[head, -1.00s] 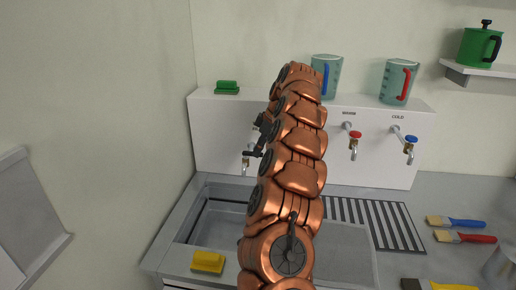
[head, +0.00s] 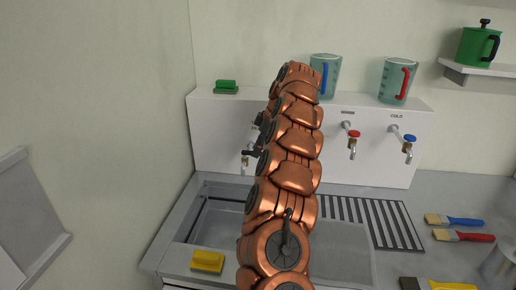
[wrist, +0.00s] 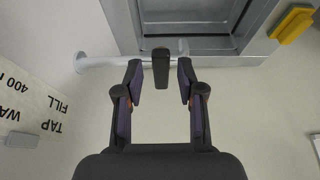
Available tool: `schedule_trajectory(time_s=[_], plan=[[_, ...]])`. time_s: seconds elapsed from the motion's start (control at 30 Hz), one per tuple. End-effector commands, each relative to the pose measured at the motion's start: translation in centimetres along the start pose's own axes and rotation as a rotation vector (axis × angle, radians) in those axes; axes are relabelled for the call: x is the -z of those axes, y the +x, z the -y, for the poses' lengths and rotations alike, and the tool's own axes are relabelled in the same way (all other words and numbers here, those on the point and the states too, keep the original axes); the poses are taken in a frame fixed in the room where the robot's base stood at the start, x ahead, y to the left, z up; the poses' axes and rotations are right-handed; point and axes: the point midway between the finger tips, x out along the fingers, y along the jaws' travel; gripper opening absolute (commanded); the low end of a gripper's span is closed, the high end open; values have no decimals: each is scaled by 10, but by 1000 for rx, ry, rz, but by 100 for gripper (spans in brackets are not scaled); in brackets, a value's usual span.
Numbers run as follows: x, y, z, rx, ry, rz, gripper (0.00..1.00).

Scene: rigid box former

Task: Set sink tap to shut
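The sink tap shows in the wrist view as a pale pipe (wrist: 98,62) running from the wall, with a black lever (wrist: 160,68) at its end. My gripper (wrist: 159,82) is open, with one finger on each side of the lever; I cannot tell whether either touches it. In the head view my gripper (head: 257,138) is mostly hidden behind my copper arm, and only dark finger parts show. A brass spout (head: 246,158) shows below it, over the sink (head: 208,222). The rest of that tap is hidden.
A red-handled tap (head: 353,142) and a blue-handled tap (head: 408,146) are on the white panel to the right. Jugs (head: 397,82) and a green scrubber (head: 226,87) stand on its ledge. A yellow sponge (head: 207,261) lies at the sink's front. Brushes (head: 460,236) lie right.

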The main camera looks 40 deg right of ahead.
Motion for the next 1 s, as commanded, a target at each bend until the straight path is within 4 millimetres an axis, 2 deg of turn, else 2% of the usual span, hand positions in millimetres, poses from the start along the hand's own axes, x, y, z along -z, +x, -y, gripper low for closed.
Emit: schedule_trajectory(time_s=[0.43,1.0], plan=[[0,-4,0,0,1,0,44],[-1,-48,-1,-3,2,0,44]])
